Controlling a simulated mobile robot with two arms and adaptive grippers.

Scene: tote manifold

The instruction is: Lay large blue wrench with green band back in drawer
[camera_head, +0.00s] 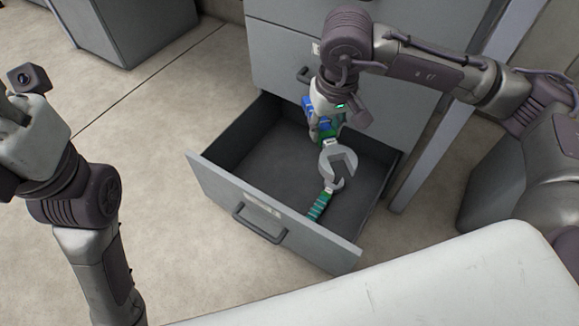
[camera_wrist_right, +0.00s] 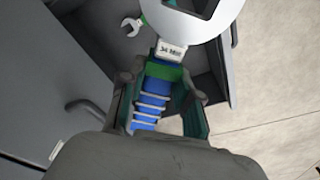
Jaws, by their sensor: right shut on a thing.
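The large wrench has a blue handle (camera_wrist_right: 150,100) with a green band (camera_wrist_right: 166,71) near its grey open-jawed head (camera_head: 338,162). My right gripper (camera_head: 328,126) is shut on the blue handle. It holds the wrench above the open drawer (camera_head: 222,184), head toward the drawer front. In the right wrist view, the gripper fingers (camera_wrist_right: 160,108) lie on both sides of the handle. The gripper hides part of the handle in the head view. My left arm is at the left, with its fingertips out of view.
A green-handled wrench (camera_head: 318,207) lies in the drawer, partly under the held wrench's head. The drawer's left part is bare. The grey cabinet (camera_head: 272,62) stands behind, and a pale surface (camera_head: 400,285) is in front.

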